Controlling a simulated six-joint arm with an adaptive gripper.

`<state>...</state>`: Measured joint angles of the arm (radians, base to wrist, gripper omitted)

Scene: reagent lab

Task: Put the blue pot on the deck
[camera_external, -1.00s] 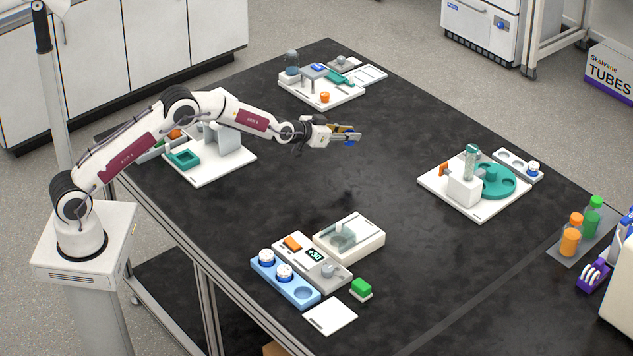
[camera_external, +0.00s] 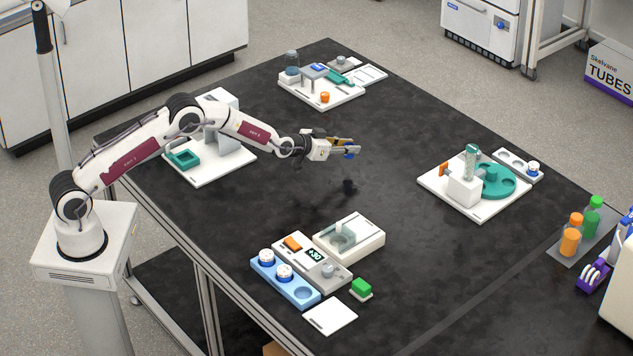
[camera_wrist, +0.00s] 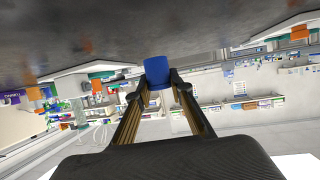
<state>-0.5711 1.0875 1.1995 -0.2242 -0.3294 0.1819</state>
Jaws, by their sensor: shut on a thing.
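The blue pot (camera_wrist: 158,71) is held between the fingertips of my gripper (camera_wrist: 157,88) in the wrist view. In the external view the blue pot (camera_external: 351,153) is a small blue shape at the end of my gripper (camera_external: 346,147), above the middle of the black table. My gripper is shut on it, and the fingers point to the right. The pot is clear of the white stations. I cannot tell which surface is the deck.
A white station with a teal square frame (camera_external: 183,159) is left, partly behind my arm. A station with a teal carousel (camera_external: 495,181) is right. Another white station (camera_external: 347,94) is at the back. The table's middle is clear.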

